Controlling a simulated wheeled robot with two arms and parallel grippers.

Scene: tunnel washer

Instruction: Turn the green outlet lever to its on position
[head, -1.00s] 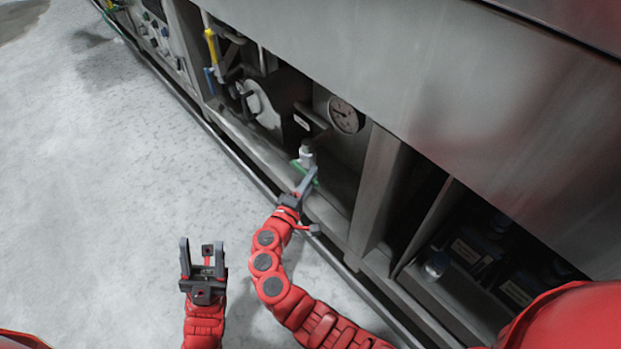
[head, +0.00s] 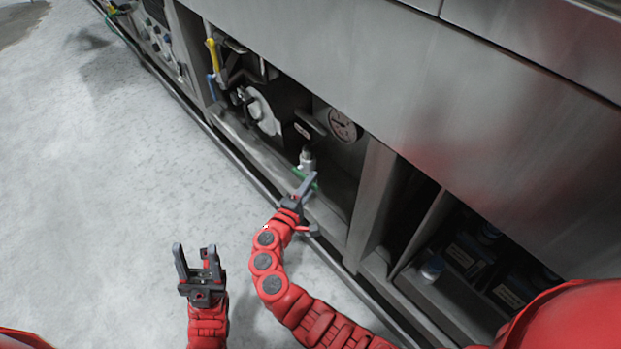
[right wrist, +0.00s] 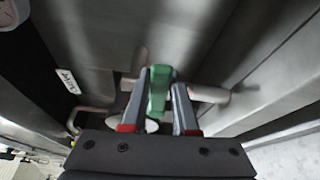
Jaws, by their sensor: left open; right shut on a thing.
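The green outlet lever (right wrist: 158,92) shows in the right wrist view between the two fingers of my right gripper (right wrist: 160,95), which is shut on it. In the head view the green lever (head: 300,174) shows beside the right gripper (head: 306,184), partly hidden by its fingers. The lever sits at a pale metal valve (head: 306,160) low in the open machine bay. My left gripper (head: 194,262) is open and empty above the floor, well away from the machine.
A round gauge (head: 342,125) is behind and above the valve. Yellow (head: 212,54) and blue (head: 211,86) handles are further left in the bay. A steel post (head: 372,195) stands to the right, with dark containers (head: 468,255) beyond it. The grey floor at left is clear.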

